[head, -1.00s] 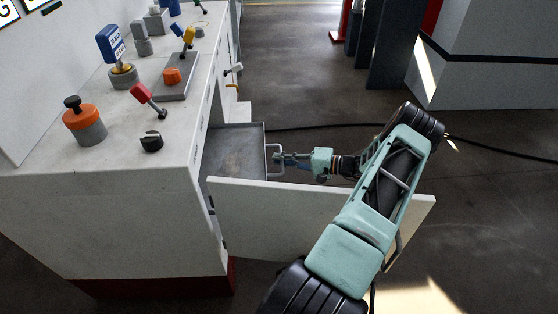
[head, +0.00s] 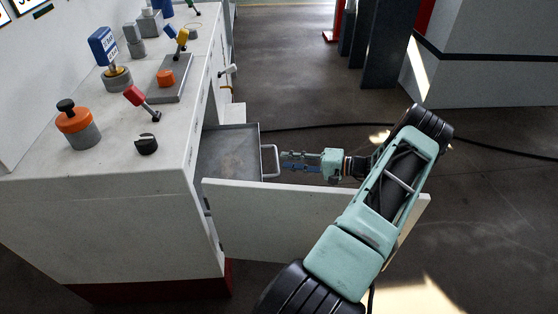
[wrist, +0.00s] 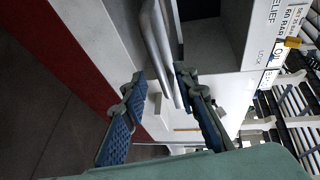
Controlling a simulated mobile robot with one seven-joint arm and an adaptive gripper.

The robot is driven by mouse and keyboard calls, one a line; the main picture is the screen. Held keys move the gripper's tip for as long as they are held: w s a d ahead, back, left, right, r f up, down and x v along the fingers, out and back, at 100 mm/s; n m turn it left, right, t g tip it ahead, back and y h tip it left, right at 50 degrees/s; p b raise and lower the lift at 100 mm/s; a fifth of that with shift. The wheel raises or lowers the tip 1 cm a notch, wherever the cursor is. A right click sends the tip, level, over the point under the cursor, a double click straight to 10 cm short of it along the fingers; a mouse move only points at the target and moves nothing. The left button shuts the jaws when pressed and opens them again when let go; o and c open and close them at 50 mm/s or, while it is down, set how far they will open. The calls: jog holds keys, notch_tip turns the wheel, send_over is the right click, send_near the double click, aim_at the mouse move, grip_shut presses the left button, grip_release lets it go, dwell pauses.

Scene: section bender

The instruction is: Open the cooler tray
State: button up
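The grey metal cooler tray (head: 228,152) is slid out of the white cabinet, behind an open white door panel (head: 300,215). Its bar handle (head: 269,161) is on the tray's right end. My gripper (head: 283,159) is just right of the handle, with a small gap in the head view. In the wrist view, my gripper (wrist: 158,80) has its two blue-padded fingers spread apart. The handle (wrist: 158,45) runs ahead of them and down toward the space between the tips. The gripper holds nothing.
The white cabinet (head: 110,200) has several knobs and levers on top, including a red lever (head: 135,96) and an orange knob (head: 76,122). The door stands out below my arm. A black cable (head: 310,126) crosses the floor, which is open to the right of the cabinet.

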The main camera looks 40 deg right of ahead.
jog(key=v, duration=0.7)
dwell(0.4)
